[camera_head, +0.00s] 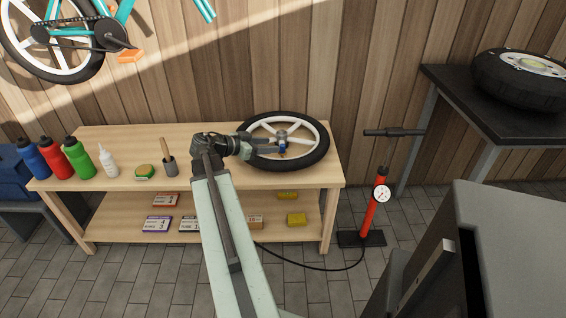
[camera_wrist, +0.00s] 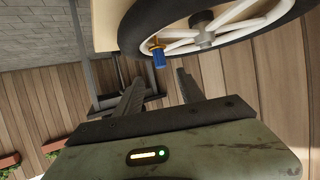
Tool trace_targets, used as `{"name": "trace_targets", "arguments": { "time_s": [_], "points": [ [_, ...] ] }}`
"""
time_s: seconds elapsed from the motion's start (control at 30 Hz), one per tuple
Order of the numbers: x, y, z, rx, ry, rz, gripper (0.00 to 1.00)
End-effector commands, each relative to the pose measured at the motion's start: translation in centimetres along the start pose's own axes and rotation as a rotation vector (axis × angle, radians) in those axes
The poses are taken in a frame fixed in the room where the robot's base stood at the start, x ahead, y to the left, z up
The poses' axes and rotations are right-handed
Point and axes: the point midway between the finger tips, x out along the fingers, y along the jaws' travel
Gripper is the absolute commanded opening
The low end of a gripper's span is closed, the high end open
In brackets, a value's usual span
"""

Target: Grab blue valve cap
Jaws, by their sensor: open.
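The blue valve cap (camera_head: 282,147) sits on the valve of a bicycle wheel (camera_head: 318,158) lying on the workbench. In the wrist view the cap (camera_wrist: 159,60) is a small blue cylinder below a brass-coloured part at the wheel's rim. My gripper (camera_head: 266,146) reaches over the wheel's left side toward the cap. In the wrist view its two fingers (camera_wrist: 160,80) are apart with nothing between them. The cap appears just beyond the fingertips, roughly in line with the gap. Whether the fingers overlap it in depth is unclear.
The wooden workbench (camera_head: 115,139) also holds several bottles, a green-topped round item (camera_head: 145,171) and a brush-like tool (camera_head: 169,160) at left. Small boxes lie on its lower shelf. A red floor pump (camera_head: 372,205) stands at right. The bench's back left is clear.

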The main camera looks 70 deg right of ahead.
Motion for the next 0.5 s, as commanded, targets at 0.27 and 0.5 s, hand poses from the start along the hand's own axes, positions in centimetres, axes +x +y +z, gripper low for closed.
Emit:
{"name": "trace_targets", "arguments": {
  "time_s": [0.27, 0.5],
  "points": [
    [2.2, 0.0, 0.1, 0.002, 0.000, 0.002, 0.46],
    [3.6, -0.1, 0.4, 0.002, -0.001, 0.002, 0.46]
  ]
}}
